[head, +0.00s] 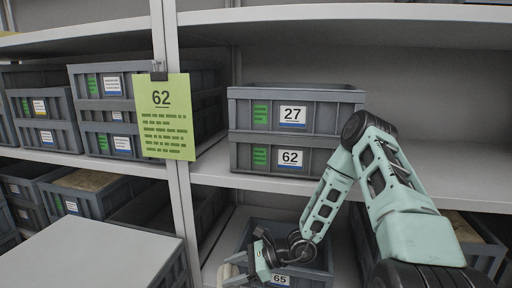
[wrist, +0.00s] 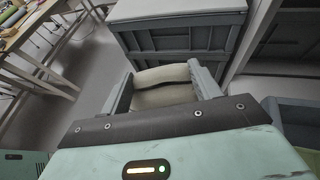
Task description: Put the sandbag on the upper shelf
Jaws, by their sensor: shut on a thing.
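The sandbag (wrist: 165,76) is a cream, padded bag in the wrist view, squeezed between the two grey fingers of my gripper (wrist: 163,85). Most of the bag is hidden there. The middle shelf board (head: 440,176) is above my gripper and carries two stacked crates. A higher shelf board (head: 400,14) crosses the top of the head view.
Stacked grey crates marked 27 (head: 331,103) and 62 (head: 330,157) stand left of bare board. The crate marked 65 (head: 317,280) is below. A yellow 62 sheet (head: 165,115) hangs on the upright. A grey flat-topped box (head: 95,262) stands at lower left.

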